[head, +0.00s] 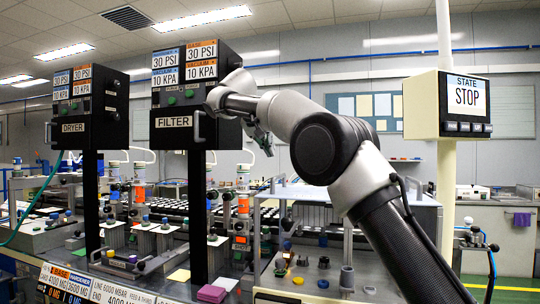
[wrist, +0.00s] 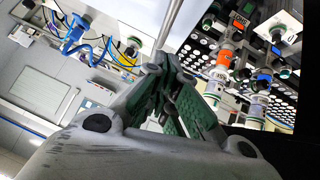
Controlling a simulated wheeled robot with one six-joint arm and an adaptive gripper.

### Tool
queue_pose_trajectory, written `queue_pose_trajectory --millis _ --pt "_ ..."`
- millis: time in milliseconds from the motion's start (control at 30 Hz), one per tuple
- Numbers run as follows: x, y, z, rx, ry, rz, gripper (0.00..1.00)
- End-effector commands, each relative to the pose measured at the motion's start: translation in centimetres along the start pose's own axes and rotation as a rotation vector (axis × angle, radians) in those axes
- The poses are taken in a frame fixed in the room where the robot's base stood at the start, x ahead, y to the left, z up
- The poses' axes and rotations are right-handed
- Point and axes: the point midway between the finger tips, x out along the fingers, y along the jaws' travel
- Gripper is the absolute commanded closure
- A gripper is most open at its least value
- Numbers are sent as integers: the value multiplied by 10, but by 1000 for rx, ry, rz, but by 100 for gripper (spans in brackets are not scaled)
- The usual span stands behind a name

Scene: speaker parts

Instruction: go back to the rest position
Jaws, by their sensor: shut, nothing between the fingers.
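My gripper (head: 264,142) is at the end of my raised arm in the head view, just right of the FILTER box (head: 173,122) and partly hidden behind my own wrist. In the wrist view my gripper's fingers (wrist: 165,88) are together, with green pads and nothing held between them. The fingers are in the air, with the bench equipment behind them, and appear apart from everything. My arm reaches from the lower right up to the left across the head view.
A STOP screen (head: 466,97) hangs on a pole at right. Below my arm is a bench tray (head: 335,275) with small parts.

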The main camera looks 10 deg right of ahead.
Motion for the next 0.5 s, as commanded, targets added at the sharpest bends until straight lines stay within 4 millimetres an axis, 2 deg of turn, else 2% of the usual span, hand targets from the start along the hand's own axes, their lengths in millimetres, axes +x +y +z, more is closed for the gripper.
queue_pose_trajectory --millis 300,500 --pt "-49 -1 0 2 1 -2 100" --pt "-66 0 0 1 0 -1 100"
